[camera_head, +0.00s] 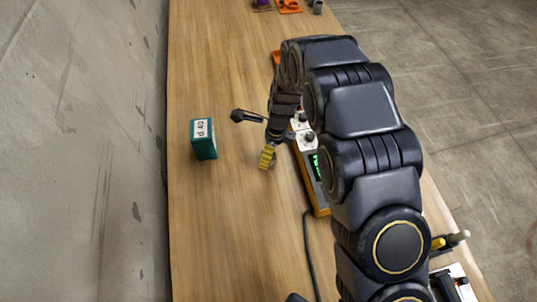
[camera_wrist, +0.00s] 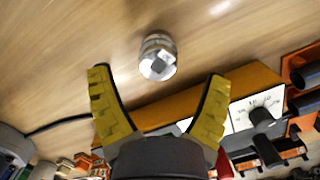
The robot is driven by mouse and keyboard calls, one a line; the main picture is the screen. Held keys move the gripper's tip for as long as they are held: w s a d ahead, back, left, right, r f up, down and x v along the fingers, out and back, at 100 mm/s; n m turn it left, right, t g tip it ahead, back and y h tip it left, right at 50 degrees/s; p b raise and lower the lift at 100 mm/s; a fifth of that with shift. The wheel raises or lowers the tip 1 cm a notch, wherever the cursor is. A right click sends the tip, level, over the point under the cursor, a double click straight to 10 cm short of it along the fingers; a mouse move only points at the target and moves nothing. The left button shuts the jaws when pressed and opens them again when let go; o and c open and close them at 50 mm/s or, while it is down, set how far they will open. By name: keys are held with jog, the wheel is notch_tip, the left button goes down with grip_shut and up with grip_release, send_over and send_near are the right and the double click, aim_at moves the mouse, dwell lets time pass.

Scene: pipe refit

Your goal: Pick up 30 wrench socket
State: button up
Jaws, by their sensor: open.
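A silver metal wrench socket (camera_wrist: 158,57) rests on the wooden table in the wrist view, with one end facing the camera. I cannot read a size on it. My gripper (camera_wrist: 159,76) is open, its two yellow fingers spread apart. The socket lies just beyond the fingertips, near the middle of the gap, and nothing is between the fingers. In the head view my gripper (camera_head: 268,157) is low over the table, left of the orange device. There the socket is not clearly told apart from the gripper.
An orange and white device with knobs and a green display (camera_head: 316,165) stands close to the right of my gripper. A green box (camera_head: 203,139) stands to the left. A black cable (camera_head: 309,245) runs along the table. Bare wood lies between box and gripper.

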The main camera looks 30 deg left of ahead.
jog(key=f, duration=0.3)
jog(key=a+f, duration=0.1)
jog(key=f, duration=0.1)
jog(key=shift+s, duration=0.25)
jog(key=shift+r, duration=0.1)
jog(key=c, duration=1.2)
jog(key=shift+r, duration=0.1)
